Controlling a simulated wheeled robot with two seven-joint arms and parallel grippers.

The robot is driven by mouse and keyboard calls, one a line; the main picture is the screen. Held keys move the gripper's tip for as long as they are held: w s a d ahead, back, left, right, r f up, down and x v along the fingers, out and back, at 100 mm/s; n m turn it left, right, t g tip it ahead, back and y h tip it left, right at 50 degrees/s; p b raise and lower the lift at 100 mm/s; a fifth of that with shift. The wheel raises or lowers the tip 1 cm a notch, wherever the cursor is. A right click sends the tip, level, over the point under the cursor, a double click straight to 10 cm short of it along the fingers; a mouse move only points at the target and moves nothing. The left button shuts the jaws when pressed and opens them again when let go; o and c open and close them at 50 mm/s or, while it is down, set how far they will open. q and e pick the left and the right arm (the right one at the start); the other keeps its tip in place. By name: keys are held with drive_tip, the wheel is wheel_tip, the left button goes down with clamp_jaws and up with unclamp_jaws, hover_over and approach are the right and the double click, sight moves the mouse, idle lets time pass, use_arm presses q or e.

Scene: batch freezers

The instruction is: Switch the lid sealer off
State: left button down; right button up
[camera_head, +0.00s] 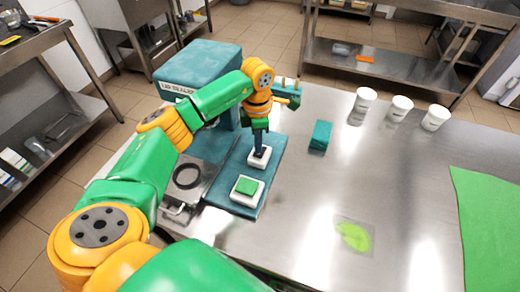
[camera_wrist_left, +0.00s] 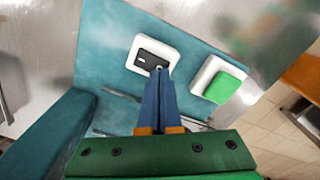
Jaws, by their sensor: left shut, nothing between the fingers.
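The lid sealer (camera_head: 205,62) is a teal machine at the left of the steel table, with a teal base plate (camera_head: 226,158) in front. On the plate sits a white switch housing with a dark rocker (camera_wrist_left: 150,54); in the head view the switch (camera_head: 264,158) is partly hidden by my gripper. Beside it is a green button (camera_head: 247,186) on a white base, also in the left wrist view (camera_wrist_left: 223,87). My left gripper (camera_head: 259,152) is shut and empty, pointing down, its tips at the rocker's edge. I cannot tell whether they touch it.
A small teal block (camera_head: 320,135) stands right of the plate. Three white cups (camera_head: 400,107) stand at the back right. A bright green patch (camera_head: 353,236) lies near the front, and a green mat (camera_head: 490,225) at the right. The table's middle is clear.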

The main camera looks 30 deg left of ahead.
use_arm(q)
drive_tip(key=shift+f+b, duration=0.8)
drive_tip(key=shift+f, duration=0.2)
idle(0.4)
drive_tip(key=shift+s+r, duration=0.1)
wheel_tip(320, 180, up, 7)
drive_tip(key=p, duration=0.6)
